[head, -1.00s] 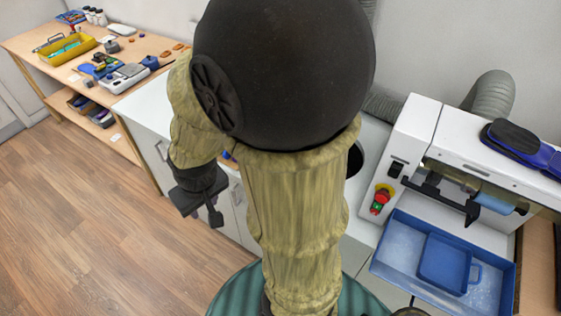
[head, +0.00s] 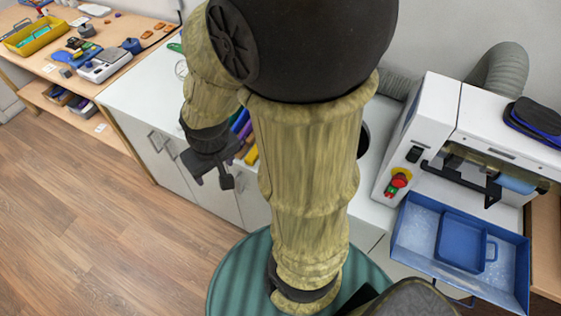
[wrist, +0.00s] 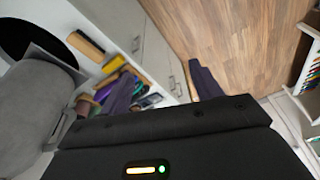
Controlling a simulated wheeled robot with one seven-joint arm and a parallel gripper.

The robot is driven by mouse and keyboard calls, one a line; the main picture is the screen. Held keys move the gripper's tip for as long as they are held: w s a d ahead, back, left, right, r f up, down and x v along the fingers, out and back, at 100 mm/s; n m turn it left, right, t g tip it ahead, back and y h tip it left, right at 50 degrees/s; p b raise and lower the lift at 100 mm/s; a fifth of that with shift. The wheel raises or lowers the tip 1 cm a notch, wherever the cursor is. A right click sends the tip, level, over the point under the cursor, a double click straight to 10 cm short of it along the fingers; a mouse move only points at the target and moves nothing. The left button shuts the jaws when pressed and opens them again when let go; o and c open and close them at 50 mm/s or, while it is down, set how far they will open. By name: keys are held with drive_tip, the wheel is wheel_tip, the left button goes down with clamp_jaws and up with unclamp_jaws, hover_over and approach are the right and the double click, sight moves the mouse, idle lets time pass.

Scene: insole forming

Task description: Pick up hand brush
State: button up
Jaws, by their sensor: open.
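In the wrist view, a tan wooden piece with a dark edge (wrist: 87,44) lies on the white counter near a round black opening. It looks like the hand brush, but it is too small and blurred to be sure. I cannot make it out in the head view, where my arm covers part of the counter. My gripper (head: 213,180) hangs open in front of the counter's front edge. In the wrist view its two dark fingers (wrist: 162,88) are apart with nothing between them. The left finger overlaps the coloured items on the counter.
The white counter (head: 143,88) holds several coloured items (head: 242,128) beside my arm. A machine (head: 425,130) with a blue tray (head: 408,240) stands at the right. A wooden workbench (head: 128,55) with a yellow bin (head: 32,36) is at the far left. Wooden floor is clear.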

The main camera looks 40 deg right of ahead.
drive_tip(key=w+d+f+n+g+b, duration=0.1)
drive_tip(key=w+d+f, duration=0.1)
drive_tip(key=d, duration=0.6)
drive_tip(key=w+d+f+n+b, duration=0.1)
drive_tip(key=d+f, duration=0.3)
drive_tip(key=d, duration=0.5)
drive_tip(key=w+d+f+n+g+b, duration=0.1)
drive_tip(key=w+d+f, duration=0.3)
drive_tip(key=d, duration=0.5)
drive_tip(key=shift+n+g+b, duration=0.3)
drive_tip(key=shift+n+b, duration=0.2)
drive_tip(key=shift+n, duration=0.2)
wheel_tip(320, 180, down, 12)
drive_tip(key=shift+f+p, duration=0.1)
drive_tip(key=shift+p, duration=0.8)
wheel_tip(320, 180, down, 5)
drive_tip(key=shift+s+a+r+p, duration=0.1)
drive_tip(key=shift+p, duration=0.95)
